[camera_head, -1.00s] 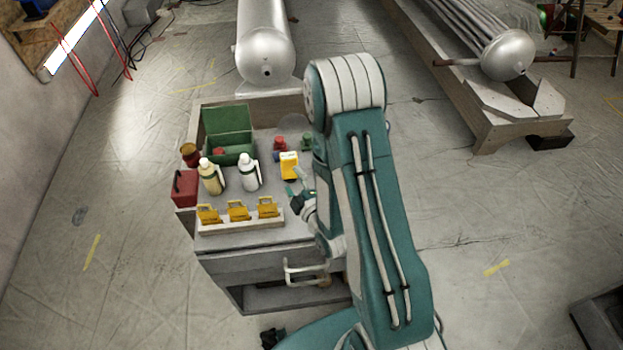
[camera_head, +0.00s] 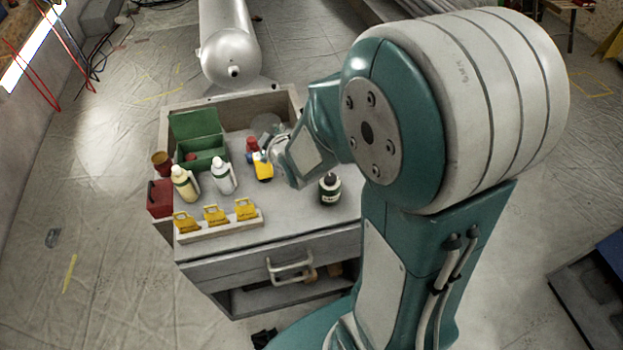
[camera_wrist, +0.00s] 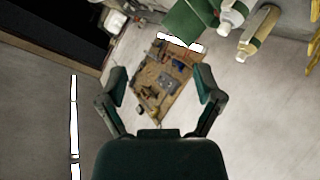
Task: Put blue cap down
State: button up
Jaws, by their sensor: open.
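A small blue patch (camera_head: 257,156) shows at the yellow container (camera_head: 263,171) on the bench, in the head view; it may be the blue cap, but it is too small to be sure. My gripper (camera_head: 272,146) is beside the yellow container at its upper right, partly hidden by my own wrist. In the wrist view my gripper (camera_wrist: 161,75) has its two fingers spread wide, with nothing held between them. No blue cap can be made out between the fingers there.
A dark bottle (camera_head: 330,188) stands right on the bench. White (camera_head: 223,176) and cream (camera_head: 184,184) bottles stand left, before the green box (camera_head: 200,142). Yellow pieces sit in a front rack (camera_head: 220,228). A red object (camera_head: 251,144) is behind the yellow container. Bare bench lies front right.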

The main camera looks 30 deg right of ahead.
jog(key=s+r+m+g, duration=0.3)
jog(key=s+r, duration=0.3)
jog(key=s, duration=0.5)
jog(key=s+r+m+g, duration=0.3)
jog(key=s+r+m, duration=0.2)
jog(key=s, duration=0.6)
jog(key=shift+s+a+r+m, duration=0.3)
jog(key=shift+s+a+r, duration=0.05)
jog(key=shift+r, duration=0.3)
jog(key=shift+c, duration=0.3)
jog(key=c, duration=0.3)
